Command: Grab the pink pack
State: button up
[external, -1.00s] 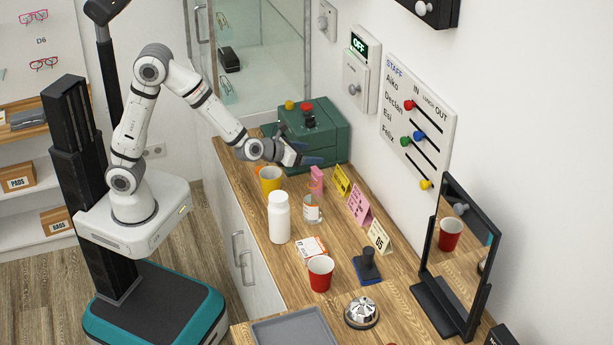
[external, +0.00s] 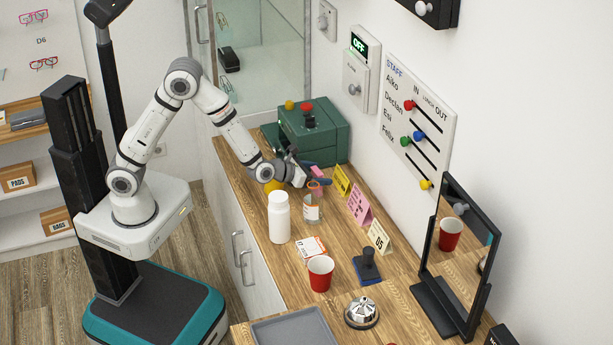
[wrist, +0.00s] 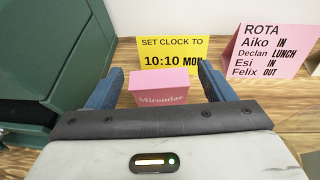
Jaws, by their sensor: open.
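The pink pack (wrist: 161,92), a small box with the word "Mirondac" on it, stands on the wooden counter. In the wrist view it sits between the two blue fingers of my gripper (wrist: 160,88), with its lower part hidden by the gripper body. In the external view my gripper (external: 312,185) is over the counter at the pack (external: 317,172), which is partly hidden by the fingers.
A green box (external: 325,135) stands close behind and to the left. A yellow card (wrist: 172,52) and a pink rota card (wrist: 266,45) stand beyond the pack.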

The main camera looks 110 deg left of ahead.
jog(key=c, duration=1)
